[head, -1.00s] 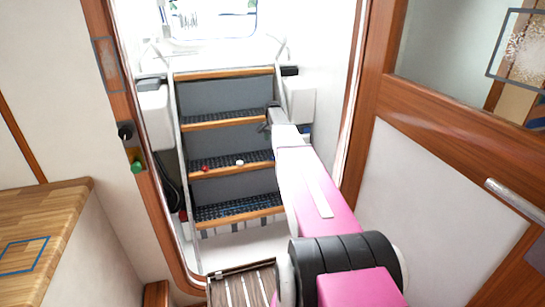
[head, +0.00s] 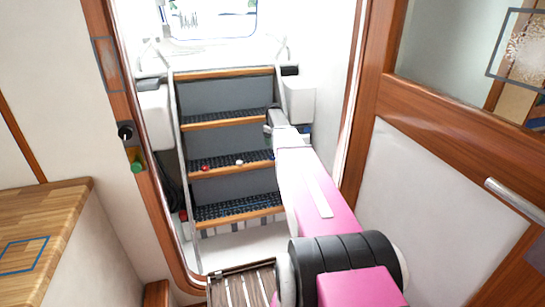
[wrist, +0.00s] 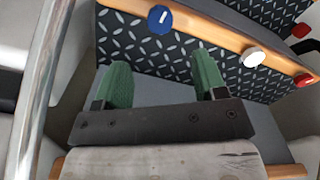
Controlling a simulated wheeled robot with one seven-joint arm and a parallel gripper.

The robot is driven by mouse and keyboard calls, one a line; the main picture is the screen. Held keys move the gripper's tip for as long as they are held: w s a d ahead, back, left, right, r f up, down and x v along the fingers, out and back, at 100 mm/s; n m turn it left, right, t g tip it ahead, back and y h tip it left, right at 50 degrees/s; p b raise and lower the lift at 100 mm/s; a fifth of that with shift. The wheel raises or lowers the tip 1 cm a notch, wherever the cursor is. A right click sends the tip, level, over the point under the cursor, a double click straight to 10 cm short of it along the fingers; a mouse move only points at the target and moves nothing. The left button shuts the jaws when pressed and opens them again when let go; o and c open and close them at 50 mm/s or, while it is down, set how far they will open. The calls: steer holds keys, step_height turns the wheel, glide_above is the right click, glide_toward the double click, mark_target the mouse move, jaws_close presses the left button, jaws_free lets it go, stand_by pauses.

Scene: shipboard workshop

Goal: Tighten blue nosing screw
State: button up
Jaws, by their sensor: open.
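The blue nosing screw (wrist: 160,19) is a round blue knob with a white mark, on the wooden nosing of a stair tread. In the head view the arm's far end reaches the right side of the stairs.
A white knob (wrist: 256,56) and a red knob (wrist: 303,80) sit along the same nosing (wrist: 222,38). Another red knob (wrist: 301,30) is beyond. A metal rail (wrist: 38,90) runs at left. The stairs (head: 228,137) stand in a narrow doorway; a door (head: 440,170) is at right.

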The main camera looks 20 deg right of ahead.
mark_target(273, 156)
step_height(273, 156, down, 10)
steer(key=shift+r, duration=0.1)
stand_by(0.4)
steer(key=c, duration=0.9)
